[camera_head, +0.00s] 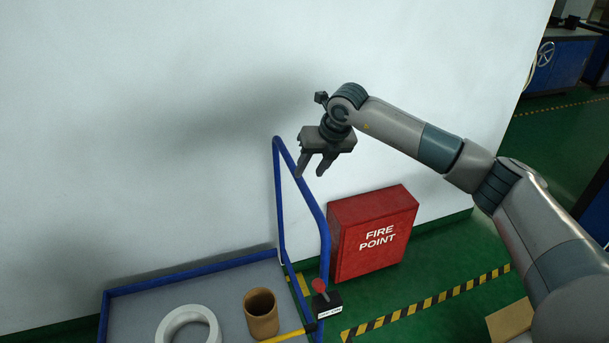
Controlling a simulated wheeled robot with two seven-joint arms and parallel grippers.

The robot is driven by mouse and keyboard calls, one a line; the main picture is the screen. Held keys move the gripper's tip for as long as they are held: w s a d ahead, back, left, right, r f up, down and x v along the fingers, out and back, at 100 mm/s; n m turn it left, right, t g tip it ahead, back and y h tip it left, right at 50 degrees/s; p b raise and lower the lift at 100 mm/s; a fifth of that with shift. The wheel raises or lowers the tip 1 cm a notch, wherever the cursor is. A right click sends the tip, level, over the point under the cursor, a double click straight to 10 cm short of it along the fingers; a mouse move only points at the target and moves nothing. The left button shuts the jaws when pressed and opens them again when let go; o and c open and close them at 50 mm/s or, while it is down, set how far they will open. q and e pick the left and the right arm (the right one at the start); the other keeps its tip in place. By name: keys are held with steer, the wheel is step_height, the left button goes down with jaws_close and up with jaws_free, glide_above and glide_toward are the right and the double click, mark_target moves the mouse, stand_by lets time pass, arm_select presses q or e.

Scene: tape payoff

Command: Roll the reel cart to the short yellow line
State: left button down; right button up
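The reel cart has a grey deck with a blue rim (190,268) and a tall blue handle (324,240) at its right end. A white ring-shaped reel (168,326) and a brown hollow core (262,316) are on the deck. My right gripper (310,174) is open and empty, its fingers pointing down by the upper part of the handle; I cannot tell whether they touch it. A short piece of yellow marking (303,284) shows on the floor beyond the handle; I cannot tell if it is the short yellow line. My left gripper is out of view.
A red FIRE POINT box (372,232) stands against the white wall, right of the handle. A small red-knobbed lever (320,287) is at the cart's right end. A yellow-black striped line (430,303) crosses the green floor. A tan box (510,320) is at lower right.

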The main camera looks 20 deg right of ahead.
mark_target(303, 182)
steer(key=shift+p+x, duration=0.8)
steer(key=shift+x, duration=2.2)
steer(key=shift+r, duration=0.1)
steer(key=shift+c, duration=0.6)
jaws_close()
